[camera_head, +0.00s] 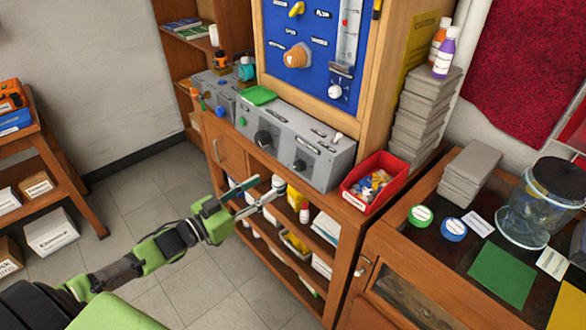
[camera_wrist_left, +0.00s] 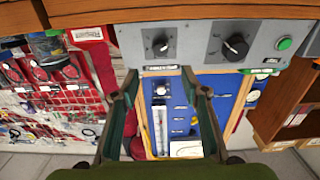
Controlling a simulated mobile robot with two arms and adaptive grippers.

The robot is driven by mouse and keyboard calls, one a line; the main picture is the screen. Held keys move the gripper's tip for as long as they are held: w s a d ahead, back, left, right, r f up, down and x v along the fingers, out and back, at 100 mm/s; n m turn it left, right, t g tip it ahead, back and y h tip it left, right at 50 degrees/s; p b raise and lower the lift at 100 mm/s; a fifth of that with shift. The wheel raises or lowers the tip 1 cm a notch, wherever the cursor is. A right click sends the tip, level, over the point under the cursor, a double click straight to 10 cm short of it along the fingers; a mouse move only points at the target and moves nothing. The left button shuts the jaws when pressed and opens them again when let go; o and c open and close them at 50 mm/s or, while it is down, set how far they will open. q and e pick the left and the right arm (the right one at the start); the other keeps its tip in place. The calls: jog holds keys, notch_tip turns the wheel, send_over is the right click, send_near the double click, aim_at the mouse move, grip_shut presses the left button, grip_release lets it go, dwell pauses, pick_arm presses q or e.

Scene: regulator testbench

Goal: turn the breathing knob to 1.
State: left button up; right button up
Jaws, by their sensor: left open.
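The grey control box (camera_head: 318,150) on the wooden bench has a larger black knob (camera_head: 263,139) and a smaller black knob (camera_head: 300,165). I cannot read which knob is labelled breathing. In the left wrist view, turned over, the smaller knob (camera_wrist_left: 160,43) is just above the gap between my fingers and the larger knob (camera_wrist_left: 235,46) is to its right. My left gripper (camera_head: 267,188) is open and empty, in front of and below the box, apart from both knobs. Its two fingers also show in the wrist view (camera_wrist_left: 160,80). My right gripper is not in view.
A red bin (camera_head: 352,195) is at the box's right end. Open shelves (camera_head: 270,240) are below.

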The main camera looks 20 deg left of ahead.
aim_at(297, 166)
pick_arm(q)
jog(key=p+x, duration=0.1)
jog(key=x, duration=1.1)
jog(key=shift+w, duration=0.15)
jog(key=c, duration=1.1)
